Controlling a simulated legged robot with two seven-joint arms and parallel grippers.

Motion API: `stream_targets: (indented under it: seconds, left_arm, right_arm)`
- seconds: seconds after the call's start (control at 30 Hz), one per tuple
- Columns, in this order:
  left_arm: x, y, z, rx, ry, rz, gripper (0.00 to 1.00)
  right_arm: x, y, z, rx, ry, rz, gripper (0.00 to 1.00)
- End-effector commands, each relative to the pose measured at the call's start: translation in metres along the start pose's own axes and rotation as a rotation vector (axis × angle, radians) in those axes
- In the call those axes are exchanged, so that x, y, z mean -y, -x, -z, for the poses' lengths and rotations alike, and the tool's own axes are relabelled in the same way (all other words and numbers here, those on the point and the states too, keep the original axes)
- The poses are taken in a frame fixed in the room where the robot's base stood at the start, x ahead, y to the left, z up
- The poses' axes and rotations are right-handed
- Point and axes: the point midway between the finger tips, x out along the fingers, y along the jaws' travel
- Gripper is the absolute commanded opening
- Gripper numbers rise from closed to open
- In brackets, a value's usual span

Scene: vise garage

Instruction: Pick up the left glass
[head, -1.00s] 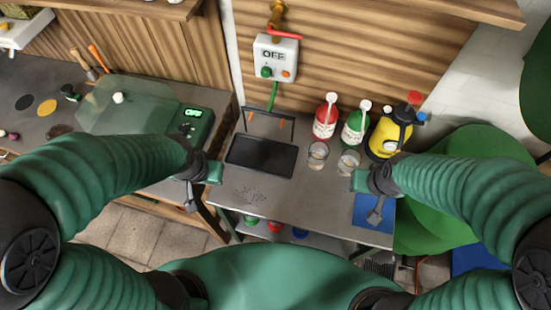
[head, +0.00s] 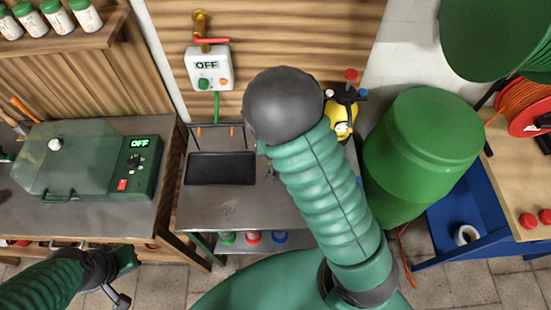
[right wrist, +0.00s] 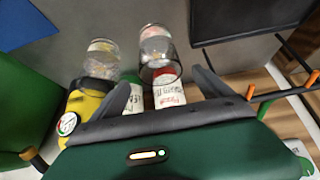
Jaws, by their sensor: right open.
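Two clear glasses show in the right wrist view, whose picture is turned with the bench's front edge up. The left glass (right wrist: 157,47) is the one nearer the black tray (right wrist: 245,18); the other glass (right wrist: 102,56) stands beside it, nearer the yellow sprayer. My right gripper (right wrist: 160,78) is open and empty, with the left glass beyond and roughly between its two dark fingers. In the head view my right arm hides both glasses and the right gripper. My left gripper (head: 120,280) is low at the left, away from the glasses; its opening is unclear.
A red-labelled bottle (right wrist: 168,94), a green-capped bottle (right wrist: 133,90) and a yellow sprayer (right wrist: 88,102) stand close to the glasses. The black tray (head: 220,168) lies left of my right arm. A green barrel (head: 420,150) stands to the right.

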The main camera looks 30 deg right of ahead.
Motion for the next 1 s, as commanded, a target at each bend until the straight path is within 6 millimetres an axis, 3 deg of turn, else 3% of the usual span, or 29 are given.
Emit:
stream_targets:
  seconds: [0.23,0.5,1.0]
  left_arm:
    - [0.0,0.002,0.001,0.0,0.001,0.0,0.0]
    - [0.0,0.002,0.0,0.0,0.001,0.0,0.0]
    - [0.0,0.002,0.0,0.0,0.001,0.0,0.0]
  right_arm:
    - [0.0,-0.043,-0.003,0.003,0.002,-0.002,0.89]
    - [0.0,-0.047,-0.002,0.001,0.002,0.0,0.88]
    - [0.001,-0.047,-0.002,0.002,0.002,0.0,0.22]
